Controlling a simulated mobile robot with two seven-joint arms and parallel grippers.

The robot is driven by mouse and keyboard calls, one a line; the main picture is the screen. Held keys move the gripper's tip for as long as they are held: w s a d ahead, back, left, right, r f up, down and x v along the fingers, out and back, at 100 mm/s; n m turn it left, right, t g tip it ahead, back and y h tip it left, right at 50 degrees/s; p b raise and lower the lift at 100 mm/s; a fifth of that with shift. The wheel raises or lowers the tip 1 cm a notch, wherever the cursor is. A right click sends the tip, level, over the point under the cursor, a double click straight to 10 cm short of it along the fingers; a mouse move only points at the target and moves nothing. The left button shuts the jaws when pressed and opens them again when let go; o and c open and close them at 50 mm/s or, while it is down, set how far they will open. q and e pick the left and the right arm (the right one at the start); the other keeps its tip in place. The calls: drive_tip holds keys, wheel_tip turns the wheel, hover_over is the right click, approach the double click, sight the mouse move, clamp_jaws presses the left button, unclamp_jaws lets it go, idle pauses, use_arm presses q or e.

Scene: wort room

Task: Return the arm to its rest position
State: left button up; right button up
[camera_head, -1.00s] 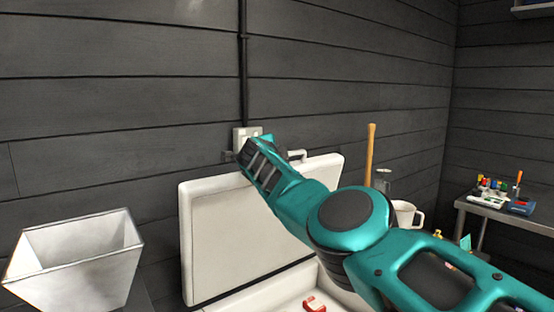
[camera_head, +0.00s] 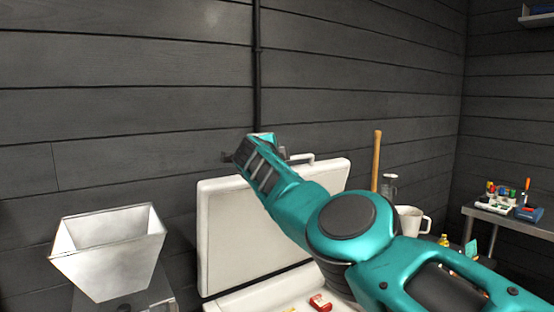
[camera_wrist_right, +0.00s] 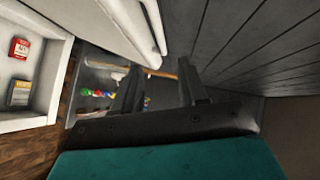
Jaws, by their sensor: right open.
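My right arm (camera_head: 345,215), teal and black, reaches in from the lower right in the head view. It is bent, with its forearm raised toward the wall. My right gripper (camera_head: 253,155) is at its far end, in front of the dark wall and above the open white lid (camera_head: 225,235). In the wrist view the two dark fingers of the right gripper (camera_wrist_right: 158,92) stand apart with nothing between them. My left arm and gripper are not in view.
The white chest holds a red packet (camera_head: 320,302), beside my forearm. A pale hopper (camera_head: 110,262) stands at left. A wooden handle (camera_head: 376,160), a white jug (camera_head: 411,220) and a metal table (camera_head: 510,220) with small items are at right. The upper wall is clear.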

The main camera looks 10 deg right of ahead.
drive_tip(key=shift+f, duration=0.1)
drive_tip(key=s+d+f+h, duration=0.2)
drive_tip(key=d+f+h, duration=0.2)
drive_tip(key=d+f, duration=1.2)
drive_tip(key=s+d+f+n+t, duration=0.2)
drive_tip(key=s+d+f+n, duration=0.5)
drive_tip(key=s+f, duration=0.3)
drive_tip(key=s+a+f+n+y, duration=0.4)
drive_tip(key=s+f+n, duration=0.2)
drive_tip(key=s+f, duration=0.15)
drive_tip(key=s+a+f+n+y, duration=0.4)
drive_tip(key=s+f+n+y, duration=0.1)
drive_tip(key=s+f, duration=0.25)
drive_tip(key=s+a+f+n+g+y, duration=0.2)
drive_tip(key=s+a+f, duration=0.1)
drive_tip(key=s+a, duration=0.4)
drive_tip(key=s+a+f+n+g+y, duration=0.2)
drive_tip(key=s+a, duration=0.4)
drive_tip(key=s, duration=0.8)
drive_tip(key=shift+a+f+n+g, duration=0.35)
drive_tip(key=shift+f+n+g, duration=0.15)
drive_tip(key=shift+f, duration=0.05)
idle(1.2)
